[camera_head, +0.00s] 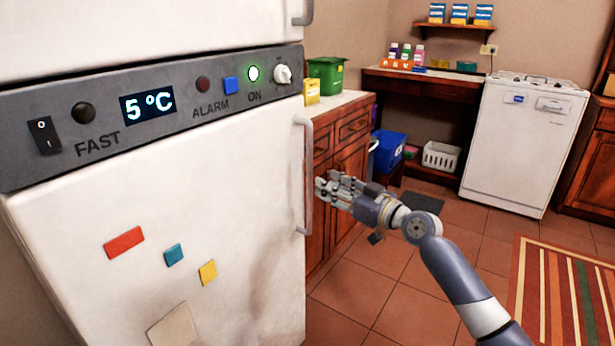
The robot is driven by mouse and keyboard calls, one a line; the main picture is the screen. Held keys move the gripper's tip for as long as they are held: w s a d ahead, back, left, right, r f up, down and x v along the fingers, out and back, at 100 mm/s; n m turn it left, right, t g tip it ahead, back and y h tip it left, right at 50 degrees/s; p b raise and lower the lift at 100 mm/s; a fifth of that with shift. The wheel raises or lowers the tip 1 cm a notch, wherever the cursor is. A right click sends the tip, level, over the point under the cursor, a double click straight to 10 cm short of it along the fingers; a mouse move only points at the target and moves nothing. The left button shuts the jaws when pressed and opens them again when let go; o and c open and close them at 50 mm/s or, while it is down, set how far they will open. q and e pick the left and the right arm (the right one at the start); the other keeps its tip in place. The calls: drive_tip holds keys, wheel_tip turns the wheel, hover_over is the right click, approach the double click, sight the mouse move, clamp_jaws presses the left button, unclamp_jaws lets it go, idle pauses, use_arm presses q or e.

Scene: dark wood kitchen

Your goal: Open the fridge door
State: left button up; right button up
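The white fridge door (235,215) fills the left of the head view and looks shut, with several coloured magnets on it. Its grey vertical handle (307,175) runs along the door's right edge. My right gripper (322,188) is just right of the handle at about its mid to lower height, pointing left at it. Its fingers look spread apart, with nothing seen between them. I cannot tell whether a fingertip touches the handle. My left gripper is not in view.
A grey control panel (185,112) reading 5 °C sits above the door. Dark wood cabinets (340,150) stand right behind the fridge. A white dishwasher (525,140), a blue bin (388,150) and a striped rug (560,290) are farther right. The tiled floor before the cabinets is clear.

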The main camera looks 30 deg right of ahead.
drive_tip(key=w+a, duration=0.1)
drive_tip(key=w, duration=0.7)
drive_tip(key=shift+a, duration=0.25)
clamp_jaws()
